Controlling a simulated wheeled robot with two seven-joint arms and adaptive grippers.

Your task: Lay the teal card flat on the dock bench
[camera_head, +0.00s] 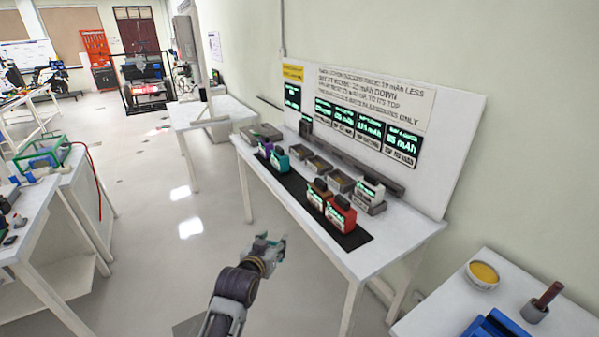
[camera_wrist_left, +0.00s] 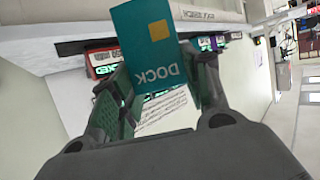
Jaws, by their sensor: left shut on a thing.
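The teal card (camera_wrist_left: 150,45), with the word DOCK and a yellow square on it, is between the fingers of my left gripper (camera_wrist_left: 158,85) in the left wrist view. My left gripper also shows in the head view (camera_head: 270,247), shut on the card, over the open floor in front of the white dock bench (camera_head: 410,234) and apart from it. The card itself is hard to make out in the head view. My right gripper is not in view.
A black mat (camera_head: 353,239) on the bench bears several battery packs, including a red one (camera_head: 340,213) and a teal one (camera_head: 280,160). Grey docks (camera_head: 340,181) stand behind. A sign board (camera_head: 450,130) rises at the back. A side table (camera_head: 440,315) stands right.

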